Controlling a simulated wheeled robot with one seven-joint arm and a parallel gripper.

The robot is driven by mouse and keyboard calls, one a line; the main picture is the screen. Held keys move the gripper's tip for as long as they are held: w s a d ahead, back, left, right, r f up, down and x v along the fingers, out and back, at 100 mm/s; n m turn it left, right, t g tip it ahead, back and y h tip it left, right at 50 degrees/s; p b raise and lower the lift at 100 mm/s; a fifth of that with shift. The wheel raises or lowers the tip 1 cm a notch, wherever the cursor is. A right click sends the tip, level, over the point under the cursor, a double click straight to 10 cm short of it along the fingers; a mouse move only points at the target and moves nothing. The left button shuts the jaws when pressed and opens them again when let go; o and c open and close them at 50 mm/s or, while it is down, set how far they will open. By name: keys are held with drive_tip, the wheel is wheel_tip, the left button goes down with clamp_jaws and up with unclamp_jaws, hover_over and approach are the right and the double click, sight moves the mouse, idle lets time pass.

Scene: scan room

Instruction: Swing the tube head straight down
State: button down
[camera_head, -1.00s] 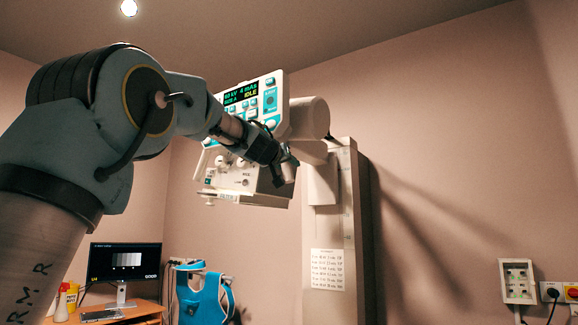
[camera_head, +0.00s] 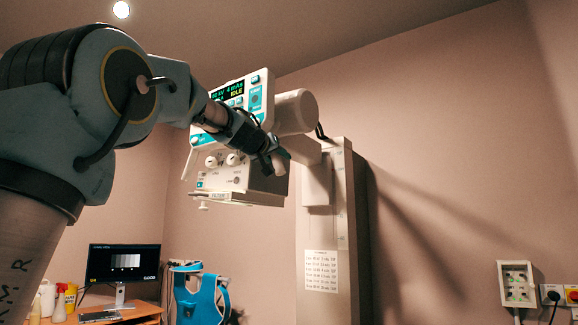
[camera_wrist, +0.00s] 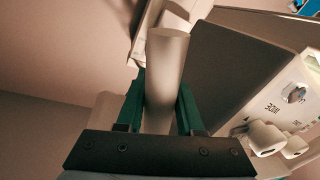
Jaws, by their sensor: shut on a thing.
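The tube head (camera_head: 222,180) is a white box with knobs, a teal panel and a lit display, carried on a white cylinder (camera_head: 297,112) in front of a column. It is turned partly to the left and downward. My gripper (camera_head: 274,163) is at the right side of the tube head. In the wrist view my gripper (camera_wrist: 160,105) has its two green fingers on either side of a pale round handle bar (camera_wrist: 165,62) and is shut on it. The tube head's side with knobs (camera_wrist: 290,100) shows at the right of the wrist view.
A tall pale column (camera_head: 330,235) with a paper chart stands behind the tube head. A desk with a monitor (camera_head: 123,263) and bottles is at the lower left, next to a blue apron (camera_head: 200,298). A wall box (camera_head: 517,284) is at right. The space right of the column is clear.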

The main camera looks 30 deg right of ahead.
drive_tip(key=shift+s+d+r+n+p, duration=0.3)
drive_tip(key=shift+s+r+n+p, duration=0.1)
drive_tip(key=shift+s+r+p, duration=0.25)
drive_tip(key=c, duration=0.6)
unclamp_jaws()
drive_tip(key=shift+o, duration=0.2)
